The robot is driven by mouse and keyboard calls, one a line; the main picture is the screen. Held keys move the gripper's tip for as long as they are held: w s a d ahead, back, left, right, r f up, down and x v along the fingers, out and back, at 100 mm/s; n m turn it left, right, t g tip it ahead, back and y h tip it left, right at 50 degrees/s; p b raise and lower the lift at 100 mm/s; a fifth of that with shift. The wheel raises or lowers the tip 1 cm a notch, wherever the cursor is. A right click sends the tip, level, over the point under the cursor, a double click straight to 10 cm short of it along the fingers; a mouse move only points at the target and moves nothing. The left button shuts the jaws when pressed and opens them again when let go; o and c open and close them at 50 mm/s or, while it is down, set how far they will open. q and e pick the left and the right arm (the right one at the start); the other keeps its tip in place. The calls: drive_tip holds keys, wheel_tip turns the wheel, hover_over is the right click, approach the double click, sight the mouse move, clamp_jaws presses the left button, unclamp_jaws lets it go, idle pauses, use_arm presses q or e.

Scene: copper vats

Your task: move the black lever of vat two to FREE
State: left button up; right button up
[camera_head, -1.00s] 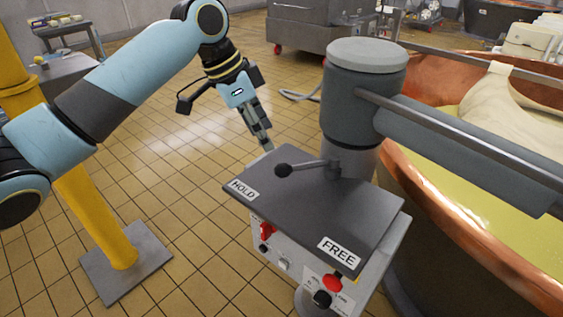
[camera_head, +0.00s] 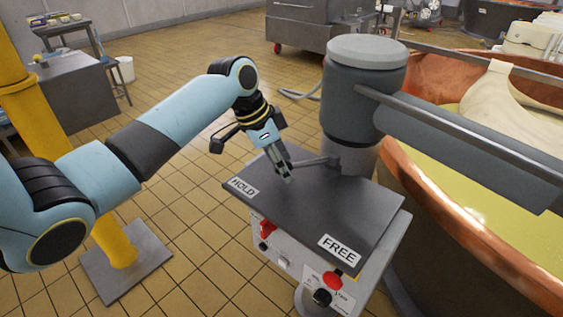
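The lever's rod (camera_head: 314,161) reaches left from its pivot under the grey post, above the dark plate (camera_head: 318,206). It lies on the side of the HOLD label (camera_head: 243,188). The FREE label (camera_head: 340,248) is at the plate's front right corner. My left gripper (camera_head: 287,177) points down at the lever's free end, and its fingers cover the black knob. Whether the fingers are open or closed around the knob cannot be seen. My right gripper is not in view.
The grey post (camera_head: 364,95) and its thick horizontal arm (camera_head: 470,150) stand behind and right of the plate. The copper vat (camera_head: 440,215) fills the right side. A control box with a red knob (camera_head: 333,278) sits under the plate. A yellow column (camera_head: 45,140) stands left.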

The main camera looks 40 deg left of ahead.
use_arm(q)
clamp_jaws()
idle(0.3)
